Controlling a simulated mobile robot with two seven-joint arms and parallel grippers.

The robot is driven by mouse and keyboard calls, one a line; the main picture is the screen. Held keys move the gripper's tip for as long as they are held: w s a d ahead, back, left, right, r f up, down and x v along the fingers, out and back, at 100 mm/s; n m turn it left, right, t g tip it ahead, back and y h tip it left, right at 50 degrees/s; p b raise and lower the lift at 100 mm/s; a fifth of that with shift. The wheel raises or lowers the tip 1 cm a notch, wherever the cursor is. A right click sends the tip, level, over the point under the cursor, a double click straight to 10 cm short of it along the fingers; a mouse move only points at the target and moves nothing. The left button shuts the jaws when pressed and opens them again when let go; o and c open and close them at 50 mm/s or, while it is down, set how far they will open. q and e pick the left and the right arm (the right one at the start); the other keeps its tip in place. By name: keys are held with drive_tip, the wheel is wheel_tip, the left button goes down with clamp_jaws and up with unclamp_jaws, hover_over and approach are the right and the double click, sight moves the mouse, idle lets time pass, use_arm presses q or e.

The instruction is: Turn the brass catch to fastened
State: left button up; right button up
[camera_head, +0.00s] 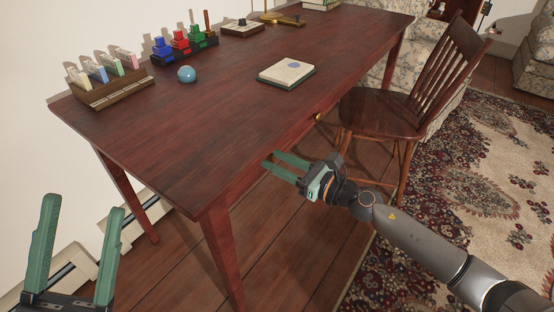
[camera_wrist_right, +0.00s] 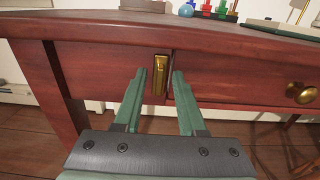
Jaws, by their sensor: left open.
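The brass catch (camera_wrist_right: 160,75) shows in the right wrist view as an upright brass piece on the dark red desk's front, beside the left edge of the drawer front (camera_wrist_right: 235,78). My right gripper (camera_wrist_right: 162,76) is open, its green fingers apart on either side of the catch in that view. I cannot tell whether they touch it. In the head view my right gripper (camera_head: 272,160) is at the desk's front edge, and I cannot make out the catch there. My left gripper (camera_head: 82,206) is open and empty at the lower left, away from the desk front.
A brass knob (camera_wrist_right: 302,93) is on the drawer to the right of the catch. A wooden chair (camera_head: 385,112) stands close to the desk's right front. On the desk top (camera_head: 225,120) are a blue ball (camera_head: 187,75), a book (camera_head: 287,73) and several racks at the back.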

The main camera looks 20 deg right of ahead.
clamp_jaws()
idle(0.3)
use_arm(q)
drive_tip(key=shift+r, duration=0.15)
use_arm(e)
drive_tip(key=shift+m, duration=0.3)
use_arm(q)
wheel_tip(320, 180, up, 5)
drive_tip(key=y+p, duration=0.1)
drive_tip(key=p, duration=0.5)
drive_tip(key=w+f+n+g+y+p, duration=0.1)
drive_tip(key=w+f+n+g+y, duration=0.1)
drive_tip(key=f, duration=0.5)
drive_tip(key=w+a+f+n+g+y+p, duration=0.1)
drive_tip(key=w+f+n+g+y, duration=0.1)
drive_tip(key=f, duration=0.5)
drive_tip(key=w+a+f+n+g+y+p, duration=0.1)
drive_tip(key=w+f+n+g+y, duration=0.1)
drive_tip(key=f+y, duration=0.3)
drive_tip(key=shift+w+a+f+n+y+p, duration=0.2)
drive_tip(key=shift+w+f+n+y+p, duration=0.15)
drive_tip(key=shift+f+n, duration=0.75)
use_arm(e)
drive_tip(key=shift+w+d+f+m, duration=0.1)
drive_tip(key=shift+m, duration=4.3)
drive_tip(key=shift+w+d+f+m, duration=0.1)
drive_tip(key=shift+m, duration=4.3)
